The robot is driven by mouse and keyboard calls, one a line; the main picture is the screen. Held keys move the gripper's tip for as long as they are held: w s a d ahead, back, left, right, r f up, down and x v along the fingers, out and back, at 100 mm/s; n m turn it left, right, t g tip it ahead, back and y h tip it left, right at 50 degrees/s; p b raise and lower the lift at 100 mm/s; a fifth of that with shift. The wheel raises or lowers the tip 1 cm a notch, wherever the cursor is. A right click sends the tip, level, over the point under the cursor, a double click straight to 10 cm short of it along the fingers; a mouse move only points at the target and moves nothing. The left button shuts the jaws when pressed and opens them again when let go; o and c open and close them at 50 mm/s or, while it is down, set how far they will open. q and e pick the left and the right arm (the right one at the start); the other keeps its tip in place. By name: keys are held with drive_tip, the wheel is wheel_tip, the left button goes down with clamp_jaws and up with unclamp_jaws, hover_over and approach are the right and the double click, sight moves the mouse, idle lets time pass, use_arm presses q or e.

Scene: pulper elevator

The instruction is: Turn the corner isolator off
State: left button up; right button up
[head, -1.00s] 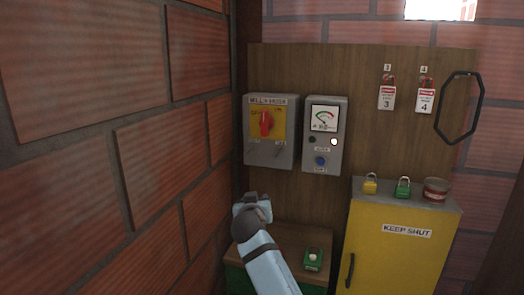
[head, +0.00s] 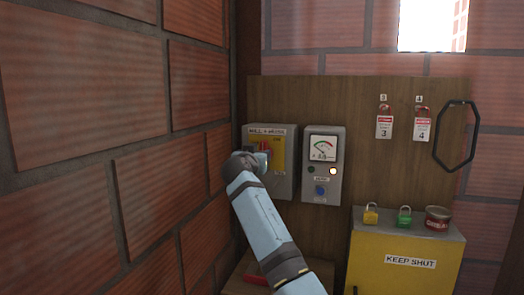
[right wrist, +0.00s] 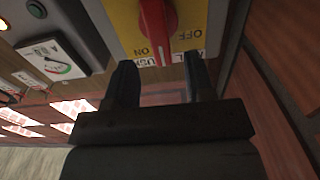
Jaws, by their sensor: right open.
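The corner isolator (head: 284,187) is a grey box on the wooden board near the brick corner. It has a yellow plate (head: 279,152) and a red rotary handle, mostly hidden by my gripper in the head view. In the right wrist view, the red handle (right wrist: 157,22) shows inverted on the plate, between the words ON and OFF, with its end nearer ON. My right gripper (right wrist: 162,80) is open and empty, its fingers just short of the handle and apart from it. In the head view, the gripper (head: 258,163) is in front of the box. My left gripper is not in view.
A yellow cabinet (head: 400,280) carries padlocks and a red tin (head: 438,218). The brick wall (head: 100,150) is close on the left. A red object (head: 257,281) lies on the bench.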

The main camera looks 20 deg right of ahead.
drive_tip(key=shift+p+x, duration=0.3)
drive_tip(key=shift+x, duration=1.95)
drive_tip(key=shift+c, duration=0.2)
clamp_jaws()
